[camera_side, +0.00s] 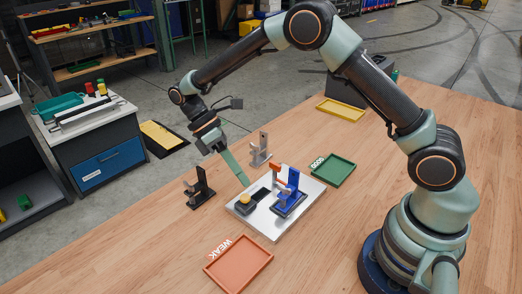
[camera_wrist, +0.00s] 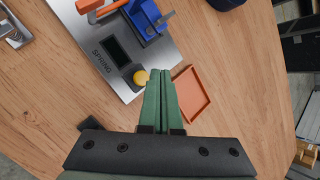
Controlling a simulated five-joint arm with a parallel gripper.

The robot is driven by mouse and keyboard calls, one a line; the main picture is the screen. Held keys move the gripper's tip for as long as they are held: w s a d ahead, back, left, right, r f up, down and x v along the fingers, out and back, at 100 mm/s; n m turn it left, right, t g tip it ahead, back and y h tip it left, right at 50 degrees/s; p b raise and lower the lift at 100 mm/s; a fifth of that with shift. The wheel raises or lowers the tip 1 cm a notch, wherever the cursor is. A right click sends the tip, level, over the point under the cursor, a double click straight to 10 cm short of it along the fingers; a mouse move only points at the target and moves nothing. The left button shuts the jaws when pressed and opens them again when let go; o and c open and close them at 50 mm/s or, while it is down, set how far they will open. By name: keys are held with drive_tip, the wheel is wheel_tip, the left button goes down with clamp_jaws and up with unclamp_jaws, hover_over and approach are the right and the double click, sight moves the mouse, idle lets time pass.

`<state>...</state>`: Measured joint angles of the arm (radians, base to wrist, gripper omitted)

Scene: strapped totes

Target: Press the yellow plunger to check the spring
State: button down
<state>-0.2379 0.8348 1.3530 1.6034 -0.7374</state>
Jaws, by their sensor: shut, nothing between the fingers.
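The yellow plunger (camera_side: 244,198) is a small round knob on a dark block on the metal plate (camera_side: 273,229). In the wrist view the yellow plunger (camera_wrist: 141,77) sits just left of my fingertips, by the word SPRING and a dark window. My gripper (camera_side: 245,184) is shut and empty, its green fingers together and pointing down. Its tips are close above the plunger in the side view; I cannot tell whether they touch it. The shut fingers also show in the wrist view (camera_wrist: 161,73). A blue fixture (camera_side: 290,196) with an orange lever (camera_side: 277,171) stands on the plate.
An orange tray (camera_side: 239,264) marked WEAK lies in front, and a green tray (camera_side: 333,171) marked GOOD behind right. A black bracket (camera_side: 199,188) stands left, a grey bracket (camera_side: 260,150) behind. A yellow tray (camera_side: 341,109) lies farther back. The table at front left is clear.

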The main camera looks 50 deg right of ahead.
sight(248, 198)
drive_tip(key=shift+f, duration=1.25)
drive_tip(key=shift+f, duration=0.1)
idle(1.1)
drive_tip(key=shift+f, duration=0.35)
drive_tip(key=shift+f, duration=0.7)
idle(0.8)
idle(0.4)
drive_tip(key=shift+r, duration=1.15)
drive_tip(key=shift+r, duration=2.5)
